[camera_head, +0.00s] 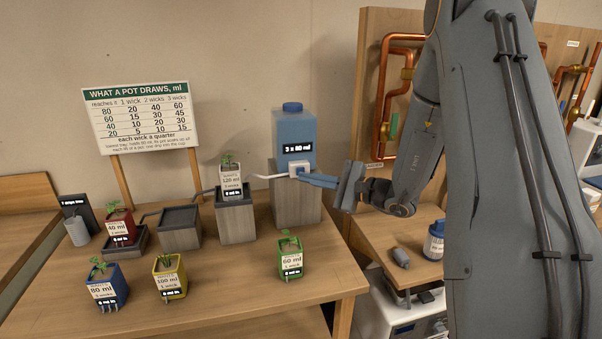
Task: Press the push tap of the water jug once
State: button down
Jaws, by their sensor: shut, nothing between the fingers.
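The water jug (294,128) is a blue block-shaped container with a blue cap and a black label reading "3 x 80 ml". It stands upright on a tall grey wooden block (296,201). A white push tap (299,168) sits low on its front, with a pale spout reaching left. My gripper (312,180) comes in from the right with its blue fingers shut and empty. The fingertips are at or very close to the tap; I cannot tell whether they touch it.
A white pot (231,182) stands on a tray block left of the jug. A sign (140,117) stands behind. Copper pipes (385,90) are at right. The table's front middle is clear.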

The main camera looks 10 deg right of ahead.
dwell(0.8)
jog(key=shift+w+b, duration=0.35)
jog(key=shift+w, duration=0.1)
jog(key=shift+w, duration=0.35)
dwell(0.5)
jog(key=shift+s, duration=0.8)
jog(key=s, duration=0.5)
dwell(0.5)
jog(key=shift+a, duration=0.1)
dwell(0.4)
